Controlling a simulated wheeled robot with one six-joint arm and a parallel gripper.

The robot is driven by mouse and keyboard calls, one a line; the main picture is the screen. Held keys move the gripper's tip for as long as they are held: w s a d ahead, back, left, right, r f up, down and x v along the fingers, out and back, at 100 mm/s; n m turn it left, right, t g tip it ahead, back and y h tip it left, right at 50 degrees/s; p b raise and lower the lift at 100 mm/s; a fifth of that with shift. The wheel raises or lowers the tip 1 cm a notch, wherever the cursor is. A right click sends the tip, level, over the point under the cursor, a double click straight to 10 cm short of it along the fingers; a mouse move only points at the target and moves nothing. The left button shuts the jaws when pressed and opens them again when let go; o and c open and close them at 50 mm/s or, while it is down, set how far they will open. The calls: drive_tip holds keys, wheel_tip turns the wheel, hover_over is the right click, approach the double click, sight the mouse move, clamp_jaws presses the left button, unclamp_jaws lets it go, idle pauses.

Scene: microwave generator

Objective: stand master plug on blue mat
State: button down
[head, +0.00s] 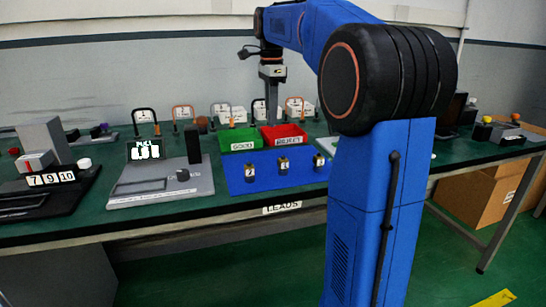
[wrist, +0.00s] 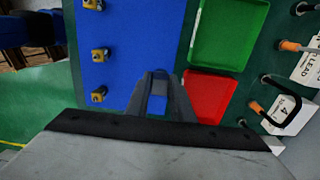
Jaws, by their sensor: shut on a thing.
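The blue mat (head: 238,182) lies on the green bench and also fills the middle of the wrist view (wrist: 135,40). Three dark, brassy labelled plugs stand on it in a row: a left one (head: 250,174), a middle one (head: 283,165) and a right one (head: 319,160). I cannot tell which, if any, is the master plug. My gripper (head: 272,112) points down, raised above the bench behind the mat. In the wrist view my gripper (wrist: 159,78) is shut on a small dark thing, mostly hidden between the fingers.
A green tray (head: 237,145) and a red tray (head: 284,142) stand behind the mat. Several leads with black or orange handles and white tags line the back. A grey instrument (head: 160,187) with a dark upright block stands left of the mat. Bare mat surrounds the plugs.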

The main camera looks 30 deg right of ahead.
drive_tip(key=shift+w+f, duration=0.1)
drive_tip(key=shift+f, duration=4.85)
drive_tip(key=c, duration=1.5)
unclamp_jaws()
drive_tip(key=shift+f, duration=0.1)
drive_tip(key=shift+c, duration=0.2)
wheel_tip(320, 180, up, 12)
drive_tip(key=shift+r, duration=0.1)
